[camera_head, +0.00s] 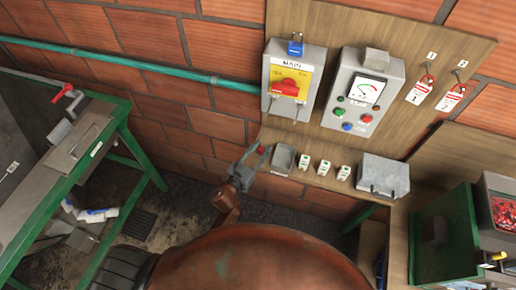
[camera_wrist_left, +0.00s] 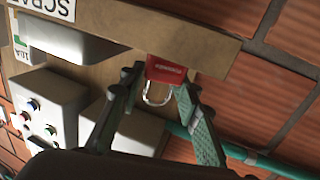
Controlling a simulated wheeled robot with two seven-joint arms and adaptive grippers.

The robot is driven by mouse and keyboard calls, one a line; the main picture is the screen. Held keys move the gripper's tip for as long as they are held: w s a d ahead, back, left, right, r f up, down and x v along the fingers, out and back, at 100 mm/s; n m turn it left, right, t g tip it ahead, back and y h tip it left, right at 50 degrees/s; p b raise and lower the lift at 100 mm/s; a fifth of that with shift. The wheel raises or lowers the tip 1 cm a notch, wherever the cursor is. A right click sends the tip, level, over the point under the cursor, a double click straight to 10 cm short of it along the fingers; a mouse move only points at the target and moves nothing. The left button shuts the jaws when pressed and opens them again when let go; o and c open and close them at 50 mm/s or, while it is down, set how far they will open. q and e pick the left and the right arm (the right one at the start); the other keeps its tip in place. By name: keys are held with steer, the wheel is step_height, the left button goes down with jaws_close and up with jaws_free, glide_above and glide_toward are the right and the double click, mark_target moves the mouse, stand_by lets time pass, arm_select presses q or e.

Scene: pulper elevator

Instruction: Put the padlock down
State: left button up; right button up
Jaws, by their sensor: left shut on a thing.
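I cannot tell whether the padlock touches anything beyond the fingers. A blue padlock (camera_head: 296,46) is at the top of the MAIN switch box (camera_head: 291,80). My right gripper is not in view.
Small white labelled blocks (camera_head: 324,167) and a grey box (camera_head: 384,175) stand right of the tray. A meter box (camera_head: 361,92) and hanging tags (camera_head: 419,91) are on the wooden board (camera_head: 335,30). A green pipe (camera_head: 150,65) runs along the wall; a green-framed machine (camera_head: 120,135) stands left.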

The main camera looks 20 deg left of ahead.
arm_select(q)
steer(key=shift+f, duration=0.2)
steer(key=o, duration=1.2)
steer(key=shift+r, duration=0.3)
steer(key=b+v, duration=0.1)
steer(key=v, duration=1.1)
